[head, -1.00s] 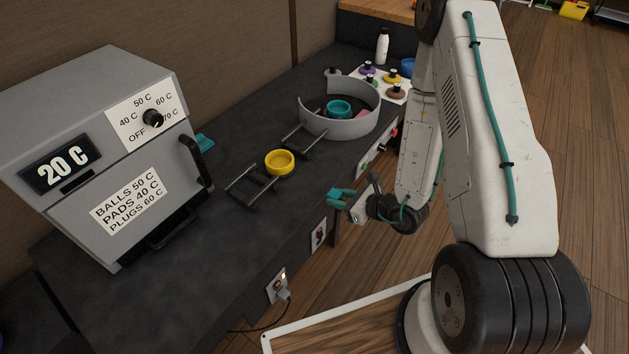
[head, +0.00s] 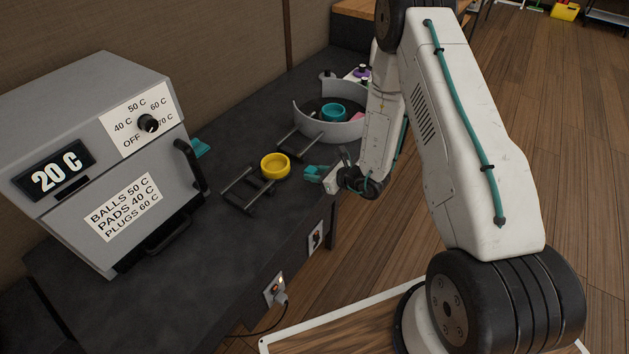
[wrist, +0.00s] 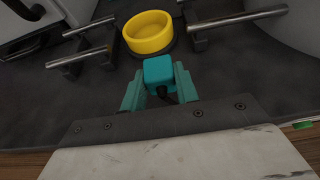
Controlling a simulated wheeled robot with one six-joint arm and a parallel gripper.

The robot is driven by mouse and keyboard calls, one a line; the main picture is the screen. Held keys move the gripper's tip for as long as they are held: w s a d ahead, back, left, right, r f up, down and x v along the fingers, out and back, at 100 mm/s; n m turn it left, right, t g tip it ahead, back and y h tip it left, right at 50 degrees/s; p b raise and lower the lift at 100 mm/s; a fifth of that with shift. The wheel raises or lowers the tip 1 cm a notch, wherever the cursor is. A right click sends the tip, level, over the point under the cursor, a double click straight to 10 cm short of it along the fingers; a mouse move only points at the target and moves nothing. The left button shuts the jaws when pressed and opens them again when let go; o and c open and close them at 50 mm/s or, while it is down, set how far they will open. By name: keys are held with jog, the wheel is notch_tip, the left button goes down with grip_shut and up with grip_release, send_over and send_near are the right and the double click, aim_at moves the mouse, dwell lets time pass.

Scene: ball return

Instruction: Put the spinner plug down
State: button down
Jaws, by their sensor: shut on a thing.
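My gripper (head: 318,173) is over the front edge of the dark bench, right of the yellow ring. In the wrist view, my gripper's teal fingers (wrist: 158,80) are shut on a small teal block with a dark part at its near end, which I take to be the spinner plug (wrist: 158,69). The plug is just in front of the yellow ring (wrist: 148,32) in that view. I cannot tell whether it touches the bench. In the head view the plug blends with the teal fingers.
The yellow ring (head: 275,166) sits between metal rails (head: 240,195). Behind are a grey curved tray (head: 340,128) with a teal ring (head: 333,112) inside. A grey oven (head: 100,160) showing 20 C stands left. A socket (head: 275,288) holds a corded plug.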

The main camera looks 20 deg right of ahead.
aim_at(315, 186)
jog(key=shift+w+f, duration=0.1)
jog(key=shift+f, duration=1.65)
jog(key=shift+f, duration=0.15)
jog(key=c, duration=1.1)
grip_release()
jog(key=shift+o, duration=0.2)
